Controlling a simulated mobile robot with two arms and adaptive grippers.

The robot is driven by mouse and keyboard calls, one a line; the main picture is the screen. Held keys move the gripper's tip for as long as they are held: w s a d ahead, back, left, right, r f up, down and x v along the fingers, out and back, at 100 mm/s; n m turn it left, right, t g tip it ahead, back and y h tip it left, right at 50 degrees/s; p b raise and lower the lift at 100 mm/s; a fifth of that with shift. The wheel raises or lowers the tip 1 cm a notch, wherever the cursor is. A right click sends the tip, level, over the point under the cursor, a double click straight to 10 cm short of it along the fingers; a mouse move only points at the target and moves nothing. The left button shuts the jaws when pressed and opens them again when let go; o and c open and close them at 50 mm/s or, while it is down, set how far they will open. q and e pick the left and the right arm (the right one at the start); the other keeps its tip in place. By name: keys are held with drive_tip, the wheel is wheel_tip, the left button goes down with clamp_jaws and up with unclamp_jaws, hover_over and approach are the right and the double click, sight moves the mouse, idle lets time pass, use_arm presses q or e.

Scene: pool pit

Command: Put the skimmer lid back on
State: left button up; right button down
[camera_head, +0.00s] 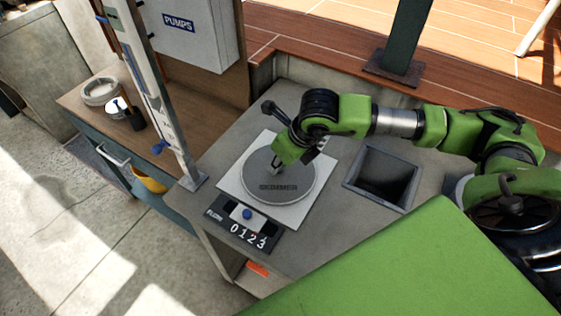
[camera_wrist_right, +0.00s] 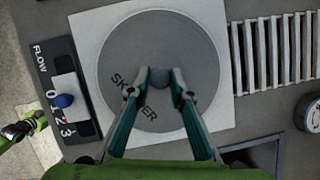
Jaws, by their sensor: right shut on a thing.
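The skimmer lid (camera_head: 298,188) is a round grey disc marked SKIMMER, lying level over a white square plate (camera_head: 237,189) on the grey counter. It looks roughly centred on the plate; I cannot tell if it is fully seated or slightly above. The lid also shows in the right wrist view (camera_wrist_right: 120,50). My right gripper (camera_wrist_right: 160,77) is shut on the round knob at the lid's middle. The opening under the lid is hidden. A small green and black part at the left edge of the right wrist view looks like my left gripper (camera_wrist_right: 22,128); its fingers are unclear.
A FLOW counter (camera_head: 243,226) with a blue knob sits beside the plate. A square open recess (camera_head: 382,178) lies to its right. A slotted grate (camera_wrist_right: 275,50) shows in the right wrist view. A post (camera_head: 155,95) stands at the counter's left edge.

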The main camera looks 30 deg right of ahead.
idle(0.4)
drive_tip(key=c, duration=1.6)
unclamp_jaws()
drive_tip(key=shift+f, duration=0.1)
drive_tip(key=shift+r+p, duration=0.9)
drive_tip(key=shift+r, duration=1.7)
